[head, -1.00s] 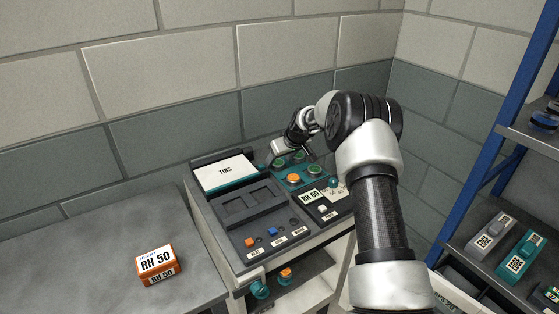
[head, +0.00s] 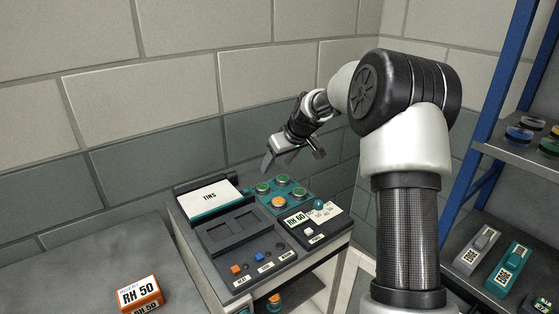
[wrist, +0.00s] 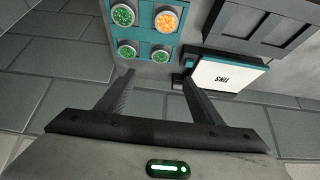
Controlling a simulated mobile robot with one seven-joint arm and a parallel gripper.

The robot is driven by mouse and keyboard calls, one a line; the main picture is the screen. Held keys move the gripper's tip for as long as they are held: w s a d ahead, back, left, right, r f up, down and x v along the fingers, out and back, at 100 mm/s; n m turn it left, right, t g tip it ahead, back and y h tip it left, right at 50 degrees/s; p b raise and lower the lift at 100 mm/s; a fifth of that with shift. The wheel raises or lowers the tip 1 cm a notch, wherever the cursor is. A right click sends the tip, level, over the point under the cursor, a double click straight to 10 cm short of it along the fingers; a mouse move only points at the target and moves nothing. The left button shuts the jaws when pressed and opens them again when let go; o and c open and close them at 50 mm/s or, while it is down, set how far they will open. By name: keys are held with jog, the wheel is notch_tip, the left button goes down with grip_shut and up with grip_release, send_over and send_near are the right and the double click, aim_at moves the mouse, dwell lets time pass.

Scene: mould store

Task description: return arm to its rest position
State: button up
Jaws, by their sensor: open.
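My gripper (head: 282,160) is open and empty, raised above the back of the control console (head: 222,279) in the head view. In the wrist view its two fingers (wrist: 158,88) stand wide apart with nothing between them. Beyond them show a teal panel (wrist: 144,36) with green and orange round buttons and the white TINS plate (wrist: 228,78). My arm rises on the right of the head view and bends left toward the console.
An orange RH 50 box (head: 139,294) lies on the grey table (head: 75,275) at left. A blue-framed shelf (head: 489,105) with coloured discs and labelled devices stands at right. A block wall (head: 150,150) closes the back.

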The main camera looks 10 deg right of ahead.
jog(key=s+a+r+m+h+p, duration=0.1)
jog(key=s+a+r+p, duration=0.1)
jog(key=s+r, duration=0.65)
jog(key=s+a+r+h+p, duration=0.1)
jog(key=s+a+r+p, duration=0.1)
jog(key=s+r, duration=0.7)
jog(key=s+r+m+p, duration=0.2)
jog(key=s+m+p, duration=0.1)
jog(key=s, duration=2.2)
jog(key=shift+s+r+g+p, duration=0.25)
jog(key=shift+g+p, duration=0.05)
jog(key=shift+p, duration=0.3)
jog(key=shift+d, duration=0.15)
